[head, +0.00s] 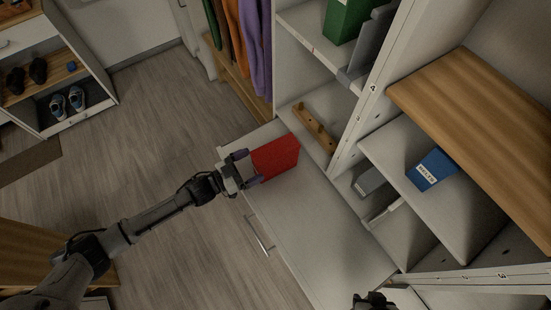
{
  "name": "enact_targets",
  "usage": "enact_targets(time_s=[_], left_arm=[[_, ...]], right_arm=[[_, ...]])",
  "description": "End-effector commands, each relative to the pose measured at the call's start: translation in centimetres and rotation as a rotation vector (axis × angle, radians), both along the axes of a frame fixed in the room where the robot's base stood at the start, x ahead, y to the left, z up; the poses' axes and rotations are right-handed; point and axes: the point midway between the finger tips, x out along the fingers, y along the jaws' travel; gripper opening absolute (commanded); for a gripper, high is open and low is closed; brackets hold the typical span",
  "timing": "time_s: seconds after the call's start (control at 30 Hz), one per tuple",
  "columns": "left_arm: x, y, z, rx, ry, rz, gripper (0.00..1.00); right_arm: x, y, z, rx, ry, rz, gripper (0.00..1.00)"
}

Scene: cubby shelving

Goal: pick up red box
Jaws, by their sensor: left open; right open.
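The red box (276,158) sits on the light grey ledge (310,206) of the cubby shelving, near its far left end. My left gripper (246,169) is at the left side of the red box, with its open fingers at the box's near left edge. I cannot tell whether the fingers touch the box or stand on both sides of it. My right gripper (372,300) shows only in part at the bottom edge of the head view, well away from the box.
A blue box (432,170) stands in a cubby at the right. A wooden peg rail (314,129) lies behind the red box. A green box (347,18) is on an upper shelf. A drawer handle (260,235) sticks out below the ledge. The ledge right of the red box is clear.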

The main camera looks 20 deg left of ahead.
Motion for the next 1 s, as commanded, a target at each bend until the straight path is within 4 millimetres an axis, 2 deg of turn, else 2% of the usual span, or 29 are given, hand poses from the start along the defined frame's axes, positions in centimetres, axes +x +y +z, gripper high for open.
enact_targets(time_s=[0.4, 0.77, 1.0], left_arm=[[3.6, -2.8, -0.3, -0.001, -0.001, 0.000, 0.92], [4.1, -3.3, -0.2, 0.000, 0.000, 0.000, 0.92], [4.1, -3.3, -0.2, 0.000, 0.000, 0.000, 0.70]], right_arm=[[0.0, 0.2, -1.0, 0.007, 0.000, -0.004, 0.43], [0.0, 0.3, -1.0, 0.010, 0.001, -0.006, 0.43], [0.0, 0.3, -1.0, 0.009, 0.000, -0.006, 0.43]])
